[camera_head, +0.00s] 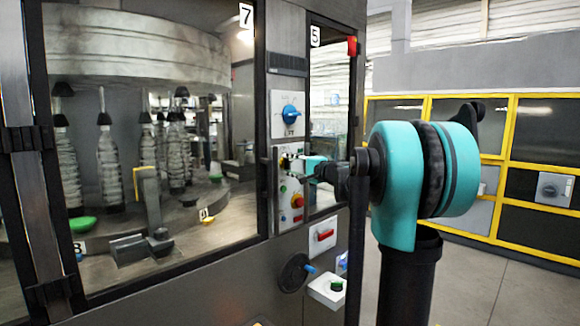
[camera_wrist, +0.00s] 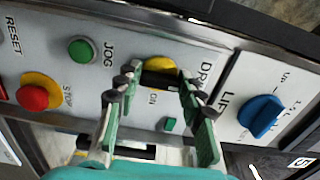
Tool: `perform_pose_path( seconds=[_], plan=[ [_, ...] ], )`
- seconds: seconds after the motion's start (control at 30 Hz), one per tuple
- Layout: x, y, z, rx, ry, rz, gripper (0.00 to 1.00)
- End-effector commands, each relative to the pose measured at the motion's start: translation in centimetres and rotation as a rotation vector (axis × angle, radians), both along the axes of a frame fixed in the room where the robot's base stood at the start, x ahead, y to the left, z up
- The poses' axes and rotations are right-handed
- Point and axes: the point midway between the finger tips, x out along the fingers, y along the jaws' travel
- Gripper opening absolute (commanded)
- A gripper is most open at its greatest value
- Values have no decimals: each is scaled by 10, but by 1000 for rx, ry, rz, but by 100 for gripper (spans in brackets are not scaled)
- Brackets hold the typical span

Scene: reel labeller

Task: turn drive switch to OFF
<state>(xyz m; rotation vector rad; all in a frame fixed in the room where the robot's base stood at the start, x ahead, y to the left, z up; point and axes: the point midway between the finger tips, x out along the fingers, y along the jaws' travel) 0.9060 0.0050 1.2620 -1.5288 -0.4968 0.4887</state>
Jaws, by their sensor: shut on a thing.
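The drive switch has a yellow round base (camera_wrist: 160,64) and a black handle (camera_wrist: 160,82). In the wrist view it sits on the grey panel (camera_wrist: 215,57), beside a partly covered label starting "DR". My gripper (camera_wrist: 158,80) has a finger at each end of the handle and is shut on it. The handle lies roughly level across that picture. In the head view my gripper (camera_head: 313,165) reaches the panel (camera_head: 291,212) from the right and hides most of the switch.
In the wrist view, a green JOG button (camera_wrist: 81,50) and a red stop button (camera_wrist: 32,97) are left of the switch. A blue lift switch (camera_wrist: 260,115) is to the right. A red handle (camera_head: 325,235) and a black handwheel (camera_head: 293,273) sit lower on the machine.

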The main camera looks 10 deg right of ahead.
Motion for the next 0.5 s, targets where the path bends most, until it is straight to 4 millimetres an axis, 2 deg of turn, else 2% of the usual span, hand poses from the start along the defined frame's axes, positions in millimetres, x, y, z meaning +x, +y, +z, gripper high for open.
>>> perform_pose_path(
  seconds=[0.2, 0.23, 0.3, 0.5],
  plan=[
    [-1, 0, -1, -3, 0, 1, 10],
    [-1, 0, -1, -3, 0, 1, 40],
    [-1, 0, -1, -3, 0, 1, 48],
    [0, 0, -1, -1, 0, 1, 48]
  ],
)
